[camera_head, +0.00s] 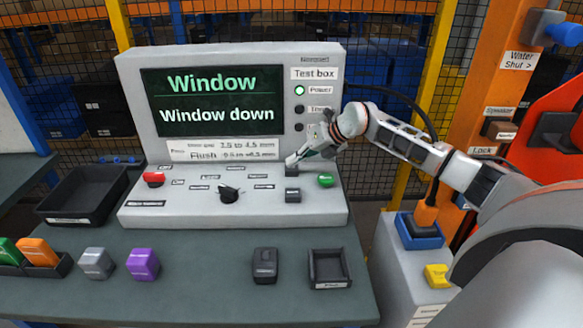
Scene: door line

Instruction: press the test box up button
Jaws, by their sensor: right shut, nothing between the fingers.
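The test box (240,57) is a light grey console on the table, with a dark screen (212,100) reading "Window" and "Window down". Its sloped panel carries a red button (154,178), a black knob (228,193), a green button (325,179) and two dark square buttons, the upper one (292,171) above the lower one (293,195). Their labels are too small to read, so I cannot tell which is up. My right gripper (291,160) is shut and empty, its tips at or just above the upper dark button. Contact cannot be told. My left gripper is not in view.
On the table in front stand a grey block (96,263), a purple block (143,264), a dark block (265,266) and a small black tray (330,282). A larger black tray (62,212) lies left of the box. An orange post (490,75) stands at right.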

